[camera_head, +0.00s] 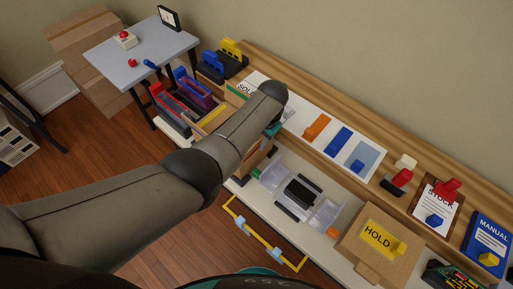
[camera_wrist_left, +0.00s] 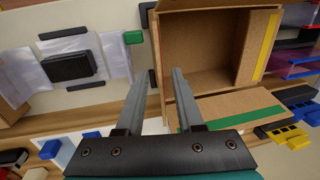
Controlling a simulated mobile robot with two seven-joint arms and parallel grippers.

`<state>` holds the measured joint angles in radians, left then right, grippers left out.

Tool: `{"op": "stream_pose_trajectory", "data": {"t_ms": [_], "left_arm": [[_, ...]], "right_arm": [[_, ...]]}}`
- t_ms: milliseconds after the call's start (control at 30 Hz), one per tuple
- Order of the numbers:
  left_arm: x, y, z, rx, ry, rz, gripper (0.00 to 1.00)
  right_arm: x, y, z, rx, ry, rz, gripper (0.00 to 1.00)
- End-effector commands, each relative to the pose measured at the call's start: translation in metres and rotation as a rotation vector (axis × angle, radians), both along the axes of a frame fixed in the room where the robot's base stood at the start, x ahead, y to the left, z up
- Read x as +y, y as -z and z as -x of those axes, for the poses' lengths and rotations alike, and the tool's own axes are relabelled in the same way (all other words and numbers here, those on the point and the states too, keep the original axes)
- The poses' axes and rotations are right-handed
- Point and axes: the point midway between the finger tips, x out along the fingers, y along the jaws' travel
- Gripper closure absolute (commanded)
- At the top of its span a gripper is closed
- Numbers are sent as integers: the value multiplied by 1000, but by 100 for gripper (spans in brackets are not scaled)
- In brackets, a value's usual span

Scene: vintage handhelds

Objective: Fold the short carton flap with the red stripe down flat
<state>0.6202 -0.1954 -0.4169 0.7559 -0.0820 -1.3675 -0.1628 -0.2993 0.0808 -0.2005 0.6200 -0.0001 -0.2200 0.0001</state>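The open cardboard carton (camera_wrist_left: 205,45) shows in the left wrist view, and partly behind my left arm in the head view (camera_head: 205,125). A flap with a yellow stripe (camera_wrist_left: 262,45) is at its right side and a flap with a green stripe (camera_wrist_left: 230,112) lies below its opening. My right gripper is not in view.
A packing sheet with a dark handheld (camera_head: 300,192) lies right of the carton. A HOLD box (camera_head: 378,243) stands farther right. Red and blue bins (camera_head: 180,100) stand left of the carton. A card with coloured blocks (camera_head: 337,140) lies behind.

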Motion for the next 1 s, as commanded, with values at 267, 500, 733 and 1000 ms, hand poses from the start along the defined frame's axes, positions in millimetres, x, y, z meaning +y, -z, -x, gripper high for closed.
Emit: {"op": "stream_pose_trajectory", "data": {"t_ms": [267, 500, 733, 1000], "left_arm": [[4, 37, -4, 1, 0, 1, 64], [6, 45, -5, -1, 0, 1, 64], [6, 45, -5, -1, 0, 1, 64], [6, 45, -5, -1, 0, 1, 91]], "right_arm": [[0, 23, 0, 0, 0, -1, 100], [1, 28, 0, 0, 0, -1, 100], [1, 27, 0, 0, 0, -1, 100], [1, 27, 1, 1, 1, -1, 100]]}}
